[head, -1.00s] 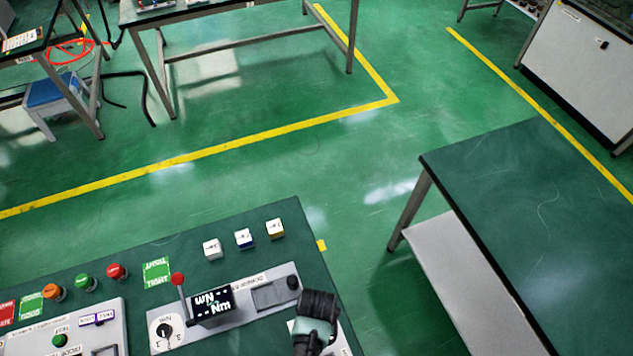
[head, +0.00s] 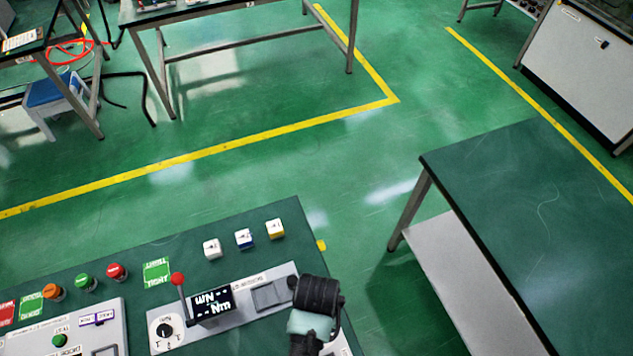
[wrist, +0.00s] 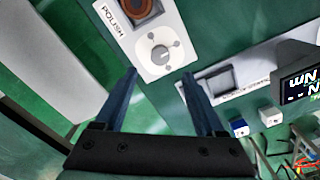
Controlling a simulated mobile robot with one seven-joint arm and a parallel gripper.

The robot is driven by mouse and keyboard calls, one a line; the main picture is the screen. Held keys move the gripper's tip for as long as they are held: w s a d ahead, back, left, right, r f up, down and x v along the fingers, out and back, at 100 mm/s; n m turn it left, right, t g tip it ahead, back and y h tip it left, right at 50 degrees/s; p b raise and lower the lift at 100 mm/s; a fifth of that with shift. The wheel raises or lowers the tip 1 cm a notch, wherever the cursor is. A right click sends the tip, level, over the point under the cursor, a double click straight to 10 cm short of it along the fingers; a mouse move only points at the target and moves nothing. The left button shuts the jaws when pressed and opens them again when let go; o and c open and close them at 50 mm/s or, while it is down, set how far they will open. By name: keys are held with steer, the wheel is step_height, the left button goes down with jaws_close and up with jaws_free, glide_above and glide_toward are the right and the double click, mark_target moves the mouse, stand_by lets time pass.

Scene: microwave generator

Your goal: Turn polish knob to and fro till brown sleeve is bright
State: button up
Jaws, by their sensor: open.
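The white POLISH panel (wrist: 150,30) is at the top of the wrist view. Its round light-grey polish knob (wrist: 160,54) has a pointer and small marks around it. The brown sleeve (wrist: 137,8) sits above the knob, cut by the picture's top edge, and looks dull brown. My gripper (wrist: 159,76) is open and empty, its two blue fingers apart, with the knob showing beyond and between the tips. I see no contact. In the head view my dark wrist (head: 317,296) covers the polish panel, and the fingers are hidden.
A display box (head: 212,305) and a red-tipped lever (head: 178,280) stand left of my arm. A green-topped table (head: 540,220) stands right, across a gap of floor.

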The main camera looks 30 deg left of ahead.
steer(key=shift+r, duration=2.5)
steer(key=shift+a, duration=0.1)
